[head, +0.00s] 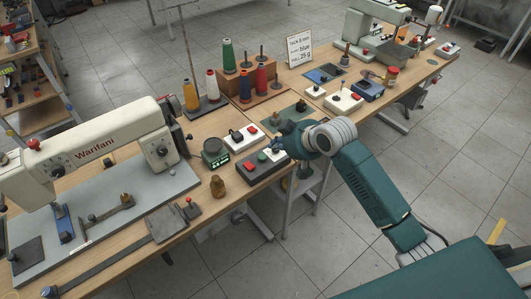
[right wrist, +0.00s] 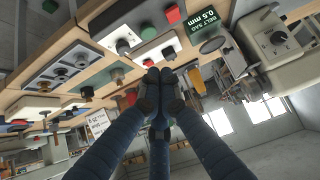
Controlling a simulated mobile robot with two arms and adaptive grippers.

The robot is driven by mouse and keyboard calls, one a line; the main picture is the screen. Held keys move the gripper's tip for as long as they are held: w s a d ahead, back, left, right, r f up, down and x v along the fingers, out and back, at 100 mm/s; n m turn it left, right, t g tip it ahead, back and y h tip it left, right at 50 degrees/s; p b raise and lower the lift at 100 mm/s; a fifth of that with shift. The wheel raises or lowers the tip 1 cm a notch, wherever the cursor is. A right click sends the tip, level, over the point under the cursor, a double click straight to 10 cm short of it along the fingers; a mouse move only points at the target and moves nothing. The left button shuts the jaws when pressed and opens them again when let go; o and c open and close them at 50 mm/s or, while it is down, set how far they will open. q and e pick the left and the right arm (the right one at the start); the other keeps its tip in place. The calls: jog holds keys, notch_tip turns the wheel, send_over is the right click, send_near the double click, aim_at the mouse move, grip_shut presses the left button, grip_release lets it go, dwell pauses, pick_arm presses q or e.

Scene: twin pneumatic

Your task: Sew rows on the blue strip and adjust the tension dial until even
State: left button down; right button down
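The cream sewing machine (head: 95,150) marked Warifani stands on the left bench, with a dark dial (head: 162,151) on its head end. It also shows upside down in the right wrist view (right wrist: 265,50). A small blue piece (head: 63,224) lies on its grey bed; I cannot tell if it is the blue strip. My left gripper is out of view.
Thread cones (head: 228,56) stand on a wooden rack (head: 245,92) at the back. A sign (head: 299,48) reads blue and 25 g. A second machine (head: 370,30) is at back right.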

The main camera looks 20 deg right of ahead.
aim_at(260, 155)
jog(key=p+x, duration=0.1)
jog(key=x, duration=0.6)
notch_tip(260, 155, down, 3)
jog(key=shift+r+p, duration=0.25)
jog(key=shift+p, duration=0.1)
jog(key=shift+f, duration=0.85)
jog(key=shift+f, duration=0.1)
